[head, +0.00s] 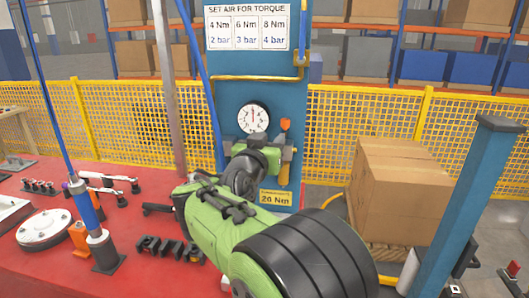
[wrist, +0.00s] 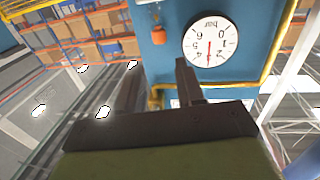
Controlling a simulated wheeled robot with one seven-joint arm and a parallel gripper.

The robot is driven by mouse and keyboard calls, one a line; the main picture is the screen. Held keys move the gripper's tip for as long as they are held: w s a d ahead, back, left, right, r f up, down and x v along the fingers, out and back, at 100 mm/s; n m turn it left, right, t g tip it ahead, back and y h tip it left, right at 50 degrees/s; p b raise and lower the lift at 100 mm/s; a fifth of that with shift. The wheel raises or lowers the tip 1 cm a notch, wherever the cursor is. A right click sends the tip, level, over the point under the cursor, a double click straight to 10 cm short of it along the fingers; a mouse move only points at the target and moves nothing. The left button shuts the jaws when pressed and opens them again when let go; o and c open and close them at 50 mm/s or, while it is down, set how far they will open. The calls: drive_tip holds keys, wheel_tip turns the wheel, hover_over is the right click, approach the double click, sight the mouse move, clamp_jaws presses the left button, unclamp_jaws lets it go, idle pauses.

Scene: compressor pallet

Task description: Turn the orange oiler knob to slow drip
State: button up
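The small orange oiler knob (head: 285,124) is on the blue panel, right of the round white gauge (head: 253,118). In the wrist view, which is upside down, the orange knob (wrist: 157,36) is left of the gauge (wrist: 208,42). My gripper (wrist: 188,72) shows as a dark narrow finger shape pointing toward the panel, between knob and gauge in the picture. It appears apart from the knob.
A pressure and torque sign (head: 247,27) is on the panel above. A yellow 26 Nm label (head: 275,198) is below. Tools and sockets lie on the red table (head: 60,250). A carton stack (head: 398,185) stands right, with a blue post (head: 465,205) before it.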

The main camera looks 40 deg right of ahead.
drive_tip(key=v, duration=0.4)
drive_tip(key=shift+s+a, duration=0.1)
drive_tip(key=shift+a, duration=0.05)
